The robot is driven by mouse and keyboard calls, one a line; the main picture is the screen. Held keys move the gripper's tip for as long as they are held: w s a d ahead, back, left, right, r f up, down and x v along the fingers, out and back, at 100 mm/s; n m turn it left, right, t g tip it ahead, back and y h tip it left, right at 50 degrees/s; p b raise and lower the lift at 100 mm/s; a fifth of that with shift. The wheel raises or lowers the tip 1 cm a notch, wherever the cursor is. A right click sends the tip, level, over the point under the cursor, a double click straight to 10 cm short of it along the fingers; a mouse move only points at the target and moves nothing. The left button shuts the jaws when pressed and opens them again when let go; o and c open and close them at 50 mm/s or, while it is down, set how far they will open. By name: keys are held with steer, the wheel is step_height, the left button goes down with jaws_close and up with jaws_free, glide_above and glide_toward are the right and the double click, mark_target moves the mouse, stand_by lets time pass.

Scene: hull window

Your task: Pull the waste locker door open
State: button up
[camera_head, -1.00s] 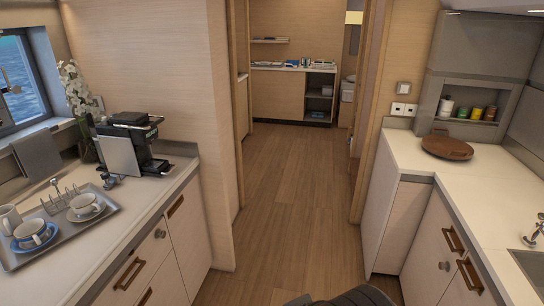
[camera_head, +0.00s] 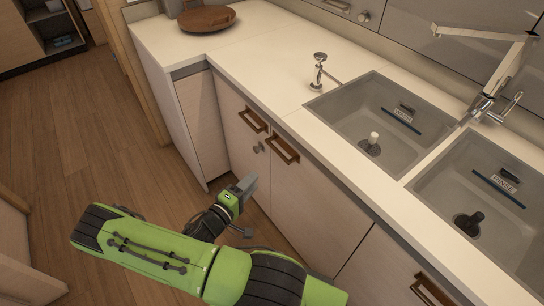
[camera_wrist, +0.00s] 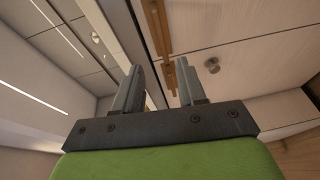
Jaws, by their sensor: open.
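Pale cabinet doors stand under the counter, and no label shows which is the waste locker door. In the head view, one door (camera_head: 236,140) has a brown handle (camera_head: 252,120), and the door to its right (camera_head: 310,205) has another brown handle (camera_head: 283,150). A small round knob (camera_head: 258,147) sits between and below these handles. My gripper (camera_head: 248,184) is in front of the doors, below the handles and apart from them. In the wrist view, my gripper (camera_wrist: 160,84) is open and empty. Brown handles (camera_wrist: 158,28) and a knob (camera_wrist: 212,65) show beyond its fingers.
Above the doors, the white counter (camera_head: 250,62) holds a round brown tray (camera_head: 207,18) and a sink (camera_head: 350,110) with a tap (camera_head: 485,100). Another brown handle (camera_head: 430,290) is at lower right. Wooden floor (camera_head: 90,160) is clear at left.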

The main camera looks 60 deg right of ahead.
mark_target(277, 150)
steer(key=shift+n+t+h, duration=0.5)
steer(key=shift+n+t, duration=0.2)
steer(key=shift+n, duration=0.1)
steer(key=d+b, duration=0.1)
steer(key=d, duration=0.9)
steer(key=s+d+f+b, duration=0.1)
steer(key=d, duration=0.5)
steer(key=shift+s+b, duration=0.1)
steer(key=shift+b, duration=0.25)
jaws_close()
